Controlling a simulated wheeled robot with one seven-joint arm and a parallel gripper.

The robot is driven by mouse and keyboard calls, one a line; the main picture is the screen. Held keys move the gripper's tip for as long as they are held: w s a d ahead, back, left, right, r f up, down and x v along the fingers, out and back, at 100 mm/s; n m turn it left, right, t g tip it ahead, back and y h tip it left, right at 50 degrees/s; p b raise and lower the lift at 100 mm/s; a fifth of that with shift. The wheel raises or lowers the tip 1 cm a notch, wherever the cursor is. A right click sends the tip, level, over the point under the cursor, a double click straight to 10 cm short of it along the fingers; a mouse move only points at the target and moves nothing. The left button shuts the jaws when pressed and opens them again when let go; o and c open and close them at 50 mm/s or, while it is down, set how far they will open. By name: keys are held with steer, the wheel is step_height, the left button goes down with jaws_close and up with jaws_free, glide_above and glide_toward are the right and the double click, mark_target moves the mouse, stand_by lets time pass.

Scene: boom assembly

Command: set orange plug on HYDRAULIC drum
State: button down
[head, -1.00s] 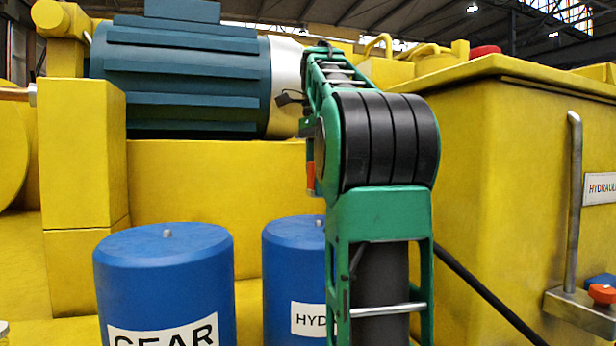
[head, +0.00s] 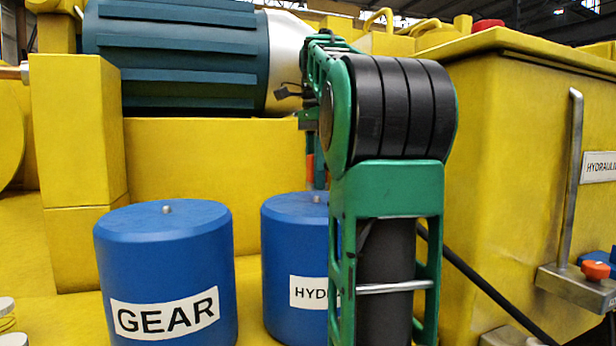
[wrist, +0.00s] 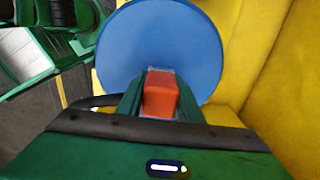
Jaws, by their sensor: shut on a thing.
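The HYDRAULIC drum (head: 290,250) is a blue cylinder with a white label reading "HYD", the rest hidden behind my arm. A small pale knob stands on its top. My gripper (wrist: 159,80) is shut on the orange plug (wrist: 160,98), which sits between the fingers in the wrist view. The blue round drum top (wrist: 150,35) lies beyond the plug there. In the head view a sliver of orange (head: 310,167) shows just above the back of the drum, mostly hidden by my arm. I cannot tell whether the plug touches the drum.
The blue GEAR drum (head: 165,265) stands to the left. A teal motor (head: 185,60) is on a yellow block behind. A yellow tank (head: 500,180) is on the right, with a metal pipe (head: 571,180) and a tap bracket with an orange-red knob (head: 595,269).

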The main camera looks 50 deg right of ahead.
steer(key=shift+s+a+f, duration=0.1)
steer(key=shift+f, duration=1.4)
stand_by(1.8)
steer(key=c, duration=1.2)
jaws_free()
steer(key=shift+o, duration=0.2)
steer(key=shift+r, duration=3.7)
